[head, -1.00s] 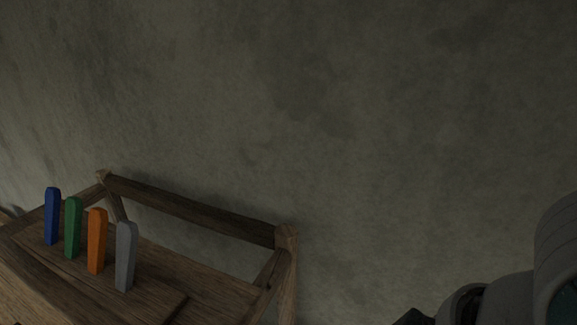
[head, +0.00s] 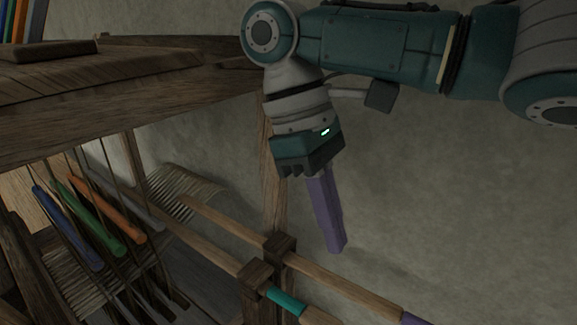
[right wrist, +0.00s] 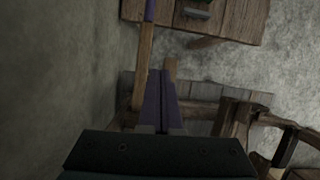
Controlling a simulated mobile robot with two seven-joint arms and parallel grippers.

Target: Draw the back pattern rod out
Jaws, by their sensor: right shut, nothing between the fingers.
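My right gripper (head: 337,248) has purple fingers, pressed together and empty. In the head view it points down, above and a little behind the pattern rods. The back rod (head: 340,283) is bare wood with a purple end (head: 412,319) at the lower edge. It runs through a wooden post. The front rod (head: 215,252) lies parallel to it and has a teal band (head: 285,300). In the right wrist view the shut fingers (right wrist: 160,80) lie beside a wooden rod (right wrist: 143,60) with a purple end (right wrist: 150,10). The left gripper is not in view.
Two notched wooden posts (head: 257,274) hold the rods. Blue, green and orange handles (head: 95,215) hang among cords on the left. A loom beam (head: 120,110) crosses above them. The wall (head: 480,200) stands behind. A wooden table (right wrist: 230,20) shows in the wrist view.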

